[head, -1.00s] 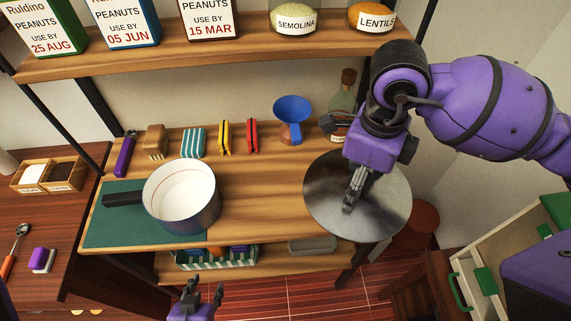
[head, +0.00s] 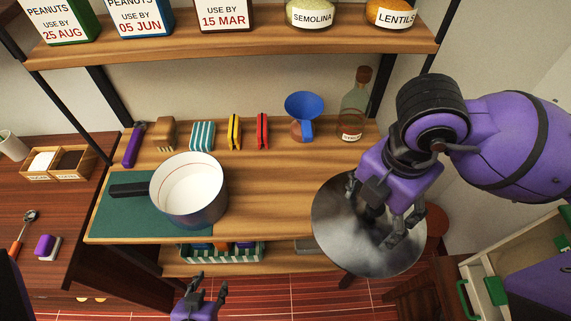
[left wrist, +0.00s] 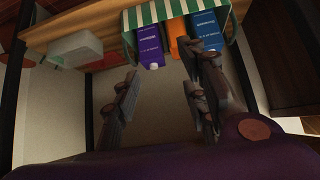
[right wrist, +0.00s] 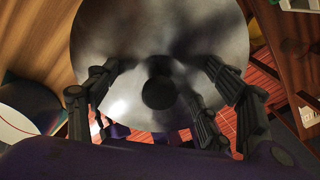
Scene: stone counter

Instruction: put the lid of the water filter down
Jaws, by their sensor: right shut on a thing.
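The lid (head: 340,235) is a large round grey metal disc with a dark knob (right wrist: 158,92) at its middle. In the head view it overlaps the right end of the wooden counter; I cannot tell whether it touches anything below. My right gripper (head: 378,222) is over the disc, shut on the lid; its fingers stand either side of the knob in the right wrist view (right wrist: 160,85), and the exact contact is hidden. My left gripper (head: 205,286) is open and empty in front of the counter, also seen in the left wrist view (left wrist: 162,75).
A pot (head: 190,195) sits on a green mat (head: 120,220) at the counter's left. A blue funnel (head: 304,105) and bottle (head: 354,105) stand at the back. The counter's middle (head: 260,190) is clear. A reddish-brown round thing (head: 437,222) is partly hidden behind the lid.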

